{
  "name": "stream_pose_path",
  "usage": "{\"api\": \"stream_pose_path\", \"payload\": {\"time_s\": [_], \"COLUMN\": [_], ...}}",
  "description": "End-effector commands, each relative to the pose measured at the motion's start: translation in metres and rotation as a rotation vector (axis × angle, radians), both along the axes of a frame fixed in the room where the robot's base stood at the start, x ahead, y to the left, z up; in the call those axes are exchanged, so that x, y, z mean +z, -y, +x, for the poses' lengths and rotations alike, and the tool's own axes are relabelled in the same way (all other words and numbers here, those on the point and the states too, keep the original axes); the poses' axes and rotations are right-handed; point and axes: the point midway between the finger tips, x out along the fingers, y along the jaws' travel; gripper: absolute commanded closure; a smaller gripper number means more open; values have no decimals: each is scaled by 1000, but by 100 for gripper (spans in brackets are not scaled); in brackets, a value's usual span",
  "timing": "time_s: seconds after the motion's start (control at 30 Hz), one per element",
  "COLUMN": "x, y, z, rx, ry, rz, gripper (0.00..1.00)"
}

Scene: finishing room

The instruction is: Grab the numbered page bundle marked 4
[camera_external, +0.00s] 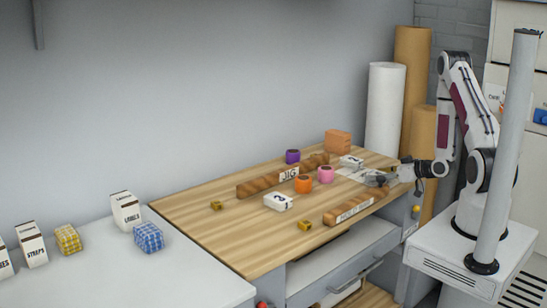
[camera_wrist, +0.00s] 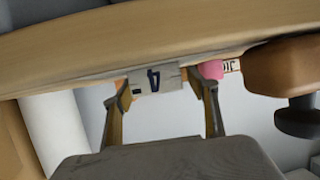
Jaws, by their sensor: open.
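The page bundle marked 4 (camera_wrist: 153,79) is a white block with a dark digit, framed between my fingers in the wrist view, where the picture is upside down. In the external view a white bundle (camera_external: 351,162) near the table's back right appears to be the same one; its digit is too small to read. My gripper (camera_external: 377,181) is low over the right side of the table, pointing left, apart from that bundle. Its two fingers (camera_wrist: 164,90) are open, with nothing held. Another white bundle (camera_external: 278,202) with a dark digit lies nearer the table's middle.
A pink block (camera_external: 325,174) and an orange block (camera_external: 303,184) stand left of my gripper. A wooden bar labelled JIG (camera_external: 270,182) lies behind them. A shorter labelled wooden bar (camera_external: 348,207) lies at the front right. A white sheet (camera_external: 362,174) lies by my gripper.

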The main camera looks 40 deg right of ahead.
Motion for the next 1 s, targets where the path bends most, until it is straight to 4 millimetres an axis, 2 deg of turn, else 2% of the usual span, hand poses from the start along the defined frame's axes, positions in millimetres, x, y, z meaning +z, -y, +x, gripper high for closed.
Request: {"api": "stream_pose_path", "payload": {"time_s": [0.57,0.73,1.0], "x": [-1,-1,-1], "y": [0,0,0], "z": [3,3,3], "rx": [-1,-1,-1], "ry": [1,1,1], "rz": [0,0,0], "gripper": [42,83,84]}}
